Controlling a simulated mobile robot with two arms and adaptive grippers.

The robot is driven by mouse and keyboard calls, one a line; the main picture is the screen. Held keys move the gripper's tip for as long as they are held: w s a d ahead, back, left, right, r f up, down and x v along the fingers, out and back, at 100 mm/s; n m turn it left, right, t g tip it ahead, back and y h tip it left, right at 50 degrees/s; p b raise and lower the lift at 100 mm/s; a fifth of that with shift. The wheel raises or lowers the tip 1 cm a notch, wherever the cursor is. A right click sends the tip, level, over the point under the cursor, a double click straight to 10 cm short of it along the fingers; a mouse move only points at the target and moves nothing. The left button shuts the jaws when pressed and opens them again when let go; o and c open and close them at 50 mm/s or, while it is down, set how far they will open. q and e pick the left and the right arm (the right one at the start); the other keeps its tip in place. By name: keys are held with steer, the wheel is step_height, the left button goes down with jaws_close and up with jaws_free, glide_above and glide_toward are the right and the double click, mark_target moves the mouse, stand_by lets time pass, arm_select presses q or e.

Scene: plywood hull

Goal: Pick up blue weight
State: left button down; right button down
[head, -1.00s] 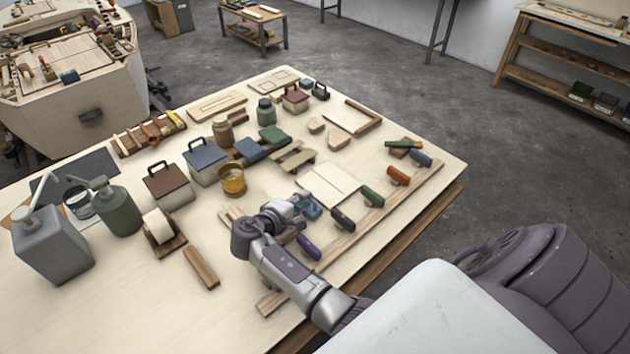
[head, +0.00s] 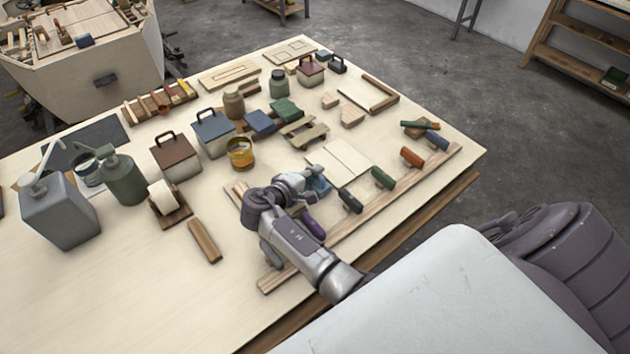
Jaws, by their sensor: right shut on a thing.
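A small blue weight (head: 320,187) shows at the fingers of my right gripper (head: 313,181), near the middle of the table in the head view. The gripper is shut on it. The fingers and wrist hide part of the weight, and I cannot tell whether it still touches the table. My right arm comes in from the lower right. My left gripper is not in view.
Along a wooden strip (head: 405,190) lie purple (head: 312,225), dark (head: 350,200), green (head: 382,178), orange (head: 411,157) and blue (head: 437,142) pieces. An amber jar (head: 240,153) and lidded boxes stand behind. The table's front left is bare.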

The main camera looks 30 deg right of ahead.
steer(key=shift+s+d+f, duration=0.1)
steer(key=shift+s+f, duration=0.15)
steer(key=shift+d+r, duration=0.1)
steer(key=shift+r, duration=0.25)
steer(key=r, duration=0.1)
steer(key=r+b, duration=0.1)
steer(key=r, duration=0.1)
steer(key=shift+s+d+r, duration=0.1)
steer(key=shift+d+r, duration=0.2)
steer(key=shift+d, duration=0.1)
steer(key=s+d+r+b, duration=0.2)
steer(key=s+d+r, duration=0.5)
steer(key=shift+s+d, duration=0.3)
